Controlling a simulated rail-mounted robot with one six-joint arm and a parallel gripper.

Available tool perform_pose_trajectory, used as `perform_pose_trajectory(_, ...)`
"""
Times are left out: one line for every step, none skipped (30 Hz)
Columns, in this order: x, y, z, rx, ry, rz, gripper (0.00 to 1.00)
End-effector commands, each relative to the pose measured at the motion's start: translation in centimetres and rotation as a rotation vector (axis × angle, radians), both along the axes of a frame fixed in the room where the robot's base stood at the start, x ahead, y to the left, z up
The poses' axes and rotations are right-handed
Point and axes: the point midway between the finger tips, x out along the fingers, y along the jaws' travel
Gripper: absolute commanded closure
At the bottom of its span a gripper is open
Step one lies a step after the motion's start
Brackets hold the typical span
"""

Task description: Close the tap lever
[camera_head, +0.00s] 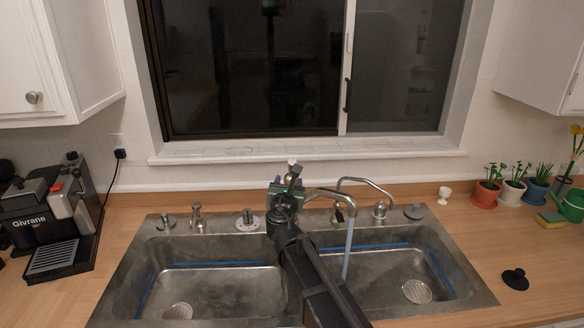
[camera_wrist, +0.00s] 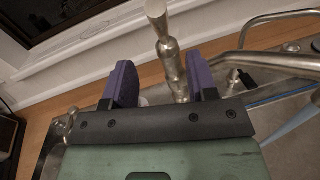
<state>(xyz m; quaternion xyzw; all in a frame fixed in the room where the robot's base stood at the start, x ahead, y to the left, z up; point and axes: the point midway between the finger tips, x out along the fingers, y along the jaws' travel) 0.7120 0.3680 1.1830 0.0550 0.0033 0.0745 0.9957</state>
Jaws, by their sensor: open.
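The tap lever (camera_wrist: 167,45) is a metal stem with a wide round end. In the wrist view it rises between the two purple fingers of my gripper (camera_wrist: 163,72). The gripper is open, with a gap visible on both sides of the lever; I cannot tell whether either finger touches it. In the head view my gripper (camera_head: 286,186) is over the back of the sink, and the lever's end (camera_head: 292,162) shows just above it. The tap spout (camera_head: 331,193) curves right, and a stream of water (camera_head: 348,248) falls from it. My arm hides the tap's base.
A double steel sink (camera_head: 215,287) is set in the wooden counter (camera_head: 535,240). A second, thinner faucet (camera_head: 366,181) stands right of the spout. A coffee machine (camera_head: 52,215) is at the left, and potted plants (camera_head: 512,190) are at the right. The window sill (camera_head: 305,150) runs behind.

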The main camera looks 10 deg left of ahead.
Motion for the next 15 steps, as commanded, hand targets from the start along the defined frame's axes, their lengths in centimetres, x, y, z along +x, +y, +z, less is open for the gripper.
perform_pose_trajectory(0.1,0.0,0.0,0.002,0.000,0.000,0.47)
perform_pose_trajectory(0.2,0.0,0.0,0.002,0.000,0.000,0.47)
perform_pose_trajectory(0.5,0.1,0.0,0.003,0.001,0.000,0.47)
perform_pose_trajectory(0.8,0.2,0.0,0.004,0.002,0.000,0.47)
perform_pose_trajectory(1.2,0.2,0.0,0.004,0.002,0.000,0.47)
perform_pose_trajectory(1.8,0.3,0.0,0.005,0.002,-0.001,0.47)
perform_pose_trajectory(2.3,0.4,0.0,0.005,0.002,-0.001,0.47)
perform_pose_trajectory(2.9,0.5,0.0,0.006,0.002,-0.001,0.47)
perform_pose_trajectory(3.8,0.7,0.0,0.006,0.002,0.000,0.47)
perform_pose_trajectory(4.5,0.8,0.0,0.006,0.002,0.001,0.47)
perform_pose_trajectory(5.2,1.0,0.0,0.007,0.002,0.001,0.47)
perform_pose_trajectory(6.3,1.1,0.0,0.007,0.002,0.000,0.47)
perform_pose_trajectory(7.0,1.2,0.0,0.007,0.002,-0.001,0.47)
perform_pose_trajectory(7.7,1.3,0.0,0.007,0.002,0.000,0.47)
perform_pose_trajectory(8.6,1.4,0.0,0.008,0.002,0.001,0.47)
